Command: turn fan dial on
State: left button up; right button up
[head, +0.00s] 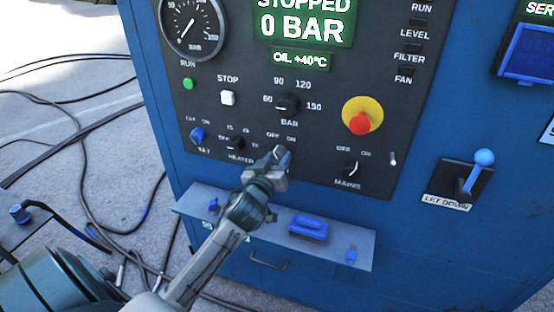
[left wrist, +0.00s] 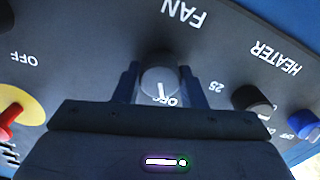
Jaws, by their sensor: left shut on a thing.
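The fan dial (left wrist: 160,76) is a small grey round knob on the dark control panel. In the left wrist view it sits between my two fingers, with the upside-down FAN label beyond it. Its white pointer mark is toward the OFF label. My left gripper (head: 280,155) is shut on the dial; it also shows in the left wrist view (left wrist: 161,87). In the head view my gripper hides most of the dial, and the OFF and ON labels show just above it. The right gripper is in neither view.
The heater dial (head: 235,143) is close to the left, and the mains dial (head: 350,169) is to the right. A red emergency button (head: 360,122) on yellow sits above right. A shelf (head: 345,238) with blue items juts out below. The display reads STOPPED, 0 BAR.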

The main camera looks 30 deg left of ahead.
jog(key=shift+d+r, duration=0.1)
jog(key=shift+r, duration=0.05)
pick_arm(q)
jog(key=shift+m+p, duration=0.4)
jog(key=shift+m, duration=0.3)
jog(key=shift+r+m+p, duration=0.15)
jog(key=shift+m+p, duration=0.55)
jog(key=shift+m, duration=0.5)
jog(key=m+p, duration=0.1)
jog(key=m, duration=0.1)
jog(key=shift+m, duration=0.3)
jog(key=shift+m+p, duration=0.7)
jog(key=shift+m, duration=0.2)
jog(key=shift+m+p, duration=0.55)
jog(key=shift+m, duration=0.45)
jog(key=shift+m+p, duration=0.35)
jog(key=shift+m, duration=0.45)
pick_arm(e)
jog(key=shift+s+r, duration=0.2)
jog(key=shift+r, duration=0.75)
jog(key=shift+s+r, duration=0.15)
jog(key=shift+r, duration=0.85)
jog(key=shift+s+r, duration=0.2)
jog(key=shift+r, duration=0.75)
